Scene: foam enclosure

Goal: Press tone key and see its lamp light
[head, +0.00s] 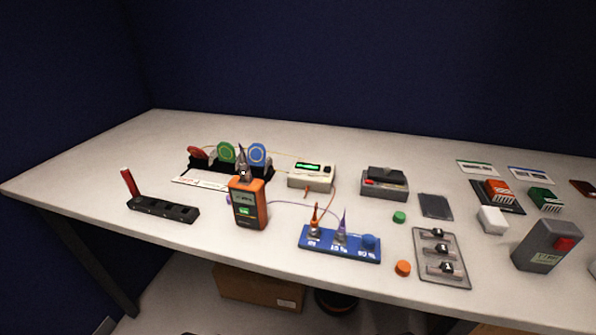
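An orange and dark handheld tester (248,205) stands upright near the table's front edge, with a small lit green patch on its face and a pointed grey tip above it. A cream box (312,178) with a lit green display stands behind it to the right. A grey box with a red block on its face (545,247) stands at the right. I cannot tell which of these carries the tone key, and any lettering is too small to read. Neither of my grippers shows in the head view.
A blue block (340,243) with clips, a tray (441,258) of small parts and green and orange caps (403,268) lie in front. A black holder (163,210) is at left, a rack of coloured reels (228,153) behind. Thin wires cross the middle. The left table end is clear.

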